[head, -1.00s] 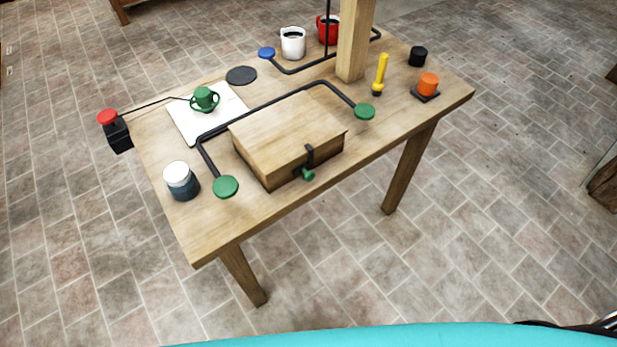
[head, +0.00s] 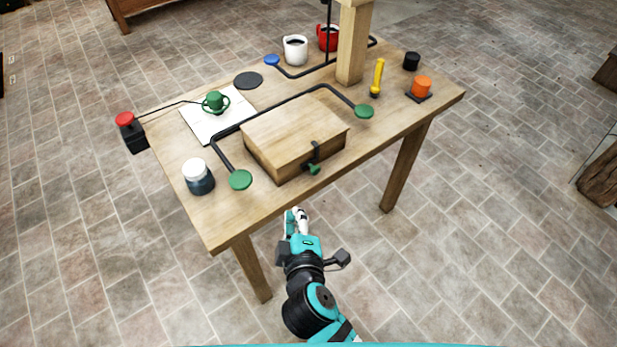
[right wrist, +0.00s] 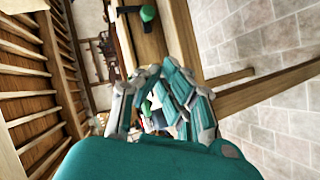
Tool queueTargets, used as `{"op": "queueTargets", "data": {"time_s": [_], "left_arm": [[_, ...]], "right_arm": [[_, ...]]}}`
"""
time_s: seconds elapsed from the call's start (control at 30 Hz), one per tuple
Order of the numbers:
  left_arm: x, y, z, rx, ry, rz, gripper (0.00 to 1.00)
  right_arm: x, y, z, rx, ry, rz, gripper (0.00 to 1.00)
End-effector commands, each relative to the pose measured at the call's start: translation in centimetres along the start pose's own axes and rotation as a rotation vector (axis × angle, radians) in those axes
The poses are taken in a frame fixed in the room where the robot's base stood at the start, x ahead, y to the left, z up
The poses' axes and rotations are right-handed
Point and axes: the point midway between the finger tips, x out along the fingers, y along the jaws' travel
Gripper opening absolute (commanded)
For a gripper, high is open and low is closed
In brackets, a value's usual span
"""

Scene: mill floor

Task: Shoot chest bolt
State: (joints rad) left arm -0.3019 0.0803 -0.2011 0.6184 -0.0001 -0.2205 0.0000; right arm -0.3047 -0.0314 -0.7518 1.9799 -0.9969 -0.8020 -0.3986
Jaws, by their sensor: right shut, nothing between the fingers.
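The wooden chest (head: 290,132) sits shut on the table near its front edge. On its front face is a dark bolt (head: 316,153) with a green knob (head: 314,169) at its lower end. My right gripper (head: 297,212) is shut and empty, in front of the table edge and below the chest, apart from the bolt. In the right wrist view the gripper fingers (right wrist: 155,98) show in the middle, and a green knob (right wrist: 148,13) shows at the top beyond them. My left gripper is in neither view.
The wooden table (head: 225,232) also bears a black bent rail with green end discs (head: 240,180), a jar (head: 198,177), a green cup (head: 214,103), a wooden post (head: 352,45), a yellow tool (head: 377,78) and an orange knob (head: 421,87). The floor in front is clear.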

Motion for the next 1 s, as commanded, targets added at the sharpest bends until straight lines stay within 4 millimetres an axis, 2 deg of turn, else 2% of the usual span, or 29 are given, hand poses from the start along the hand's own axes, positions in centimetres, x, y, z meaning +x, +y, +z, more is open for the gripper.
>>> {"op": "queueTargets", "data": {"time_s": [0.03, 0.13, 0.57, 0.77, 1.0], "left_arm": [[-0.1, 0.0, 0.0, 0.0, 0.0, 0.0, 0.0], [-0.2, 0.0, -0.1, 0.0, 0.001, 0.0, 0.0], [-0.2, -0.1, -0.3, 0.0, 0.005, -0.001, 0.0], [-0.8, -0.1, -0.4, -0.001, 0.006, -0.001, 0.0], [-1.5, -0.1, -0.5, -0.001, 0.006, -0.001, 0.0]], "right_arm": [[-0.6, 1.5, -0.4, -0.001, 0.002, 0.028, 0.0], [-1.2, 2.9, -0.8, -0.007, 0.002, 0.057, 0.0], [-1.1, 3.3, -0.9, -0.008, 0.002, 0.064, 0.0], [1.5, 3.7, -1.0, -0.008, 0.002, 0.066, 0.0], [6.7, 4.0, -1.0, -0.009, 0.001, 0.065, 0.0]]}}
